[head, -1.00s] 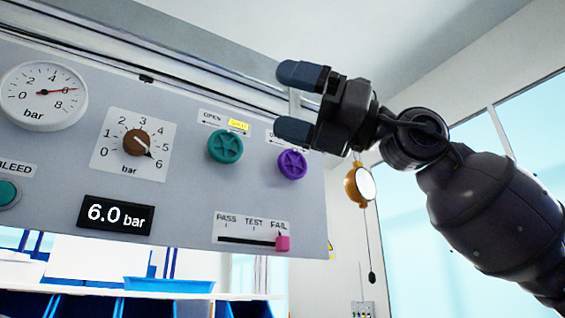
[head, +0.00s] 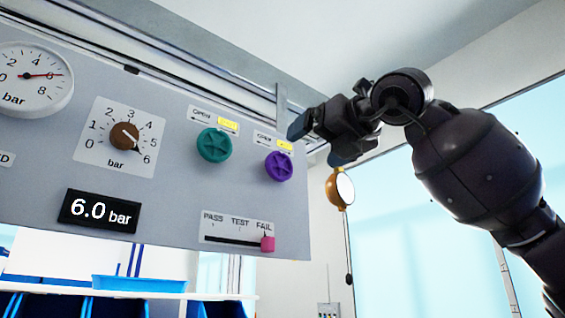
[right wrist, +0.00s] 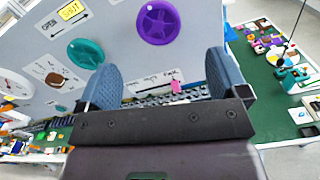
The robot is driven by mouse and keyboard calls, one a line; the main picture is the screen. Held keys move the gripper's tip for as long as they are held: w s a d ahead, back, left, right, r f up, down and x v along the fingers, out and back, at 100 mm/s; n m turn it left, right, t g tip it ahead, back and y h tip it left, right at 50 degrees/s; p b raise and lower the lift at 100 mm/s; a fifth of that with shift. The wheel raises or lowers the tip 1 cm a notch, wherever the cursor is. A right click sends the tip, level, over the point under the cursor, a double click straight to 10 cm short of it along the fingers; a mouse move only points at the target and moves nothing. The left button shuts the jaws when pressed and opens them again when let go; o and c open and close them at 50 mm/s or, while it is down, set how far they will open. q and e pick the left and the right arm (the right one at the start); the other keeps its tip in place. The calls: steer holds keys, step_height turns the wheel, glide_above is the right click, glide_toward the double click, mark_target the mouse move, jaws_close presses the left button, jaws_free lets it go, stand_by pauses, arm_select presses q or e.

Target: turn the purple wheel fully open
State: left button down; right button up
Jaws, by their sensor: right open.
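The purple wheel (head: 279,166) is on the right part of the grey panel (head: 180,190), below a label with an arrow and a yellow patch. It also shows in the right wrist view (right wrist: 158,22), beyond the fingertips and near the top edge. My right gripper (head: 315,140) is open and empty, up and to the right of the purple wheel and apart from it. In the right wrist view the two blue-grey fingers (right wrist: 153,82) are spread wide with nothing between them. My left gripper is not in view.
A teal wheel (head: 214,145) is left of the purple one. A brown knob (head: 125,136), a gauge (head: 32,78), a 6.0 bar display (head: 98,211) and a pink slider (head: 267,243) are also on the panel. A round gold-rimmed object (head: 341,188) hangs right of the panel.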

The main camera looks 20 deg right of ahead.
mark_target(282, 164)
steer(key=p+x, duration=0.1)
steer(key=x, duration=0.8)
steer(key=shift+s+a, duration=0.1)
steer(key=shift+w+a, duration=0.1)
steer(key=shift+w, duration=0.4)
steer(key=shift+c, duration=0.5)
steer(key=c, duration=0.8)
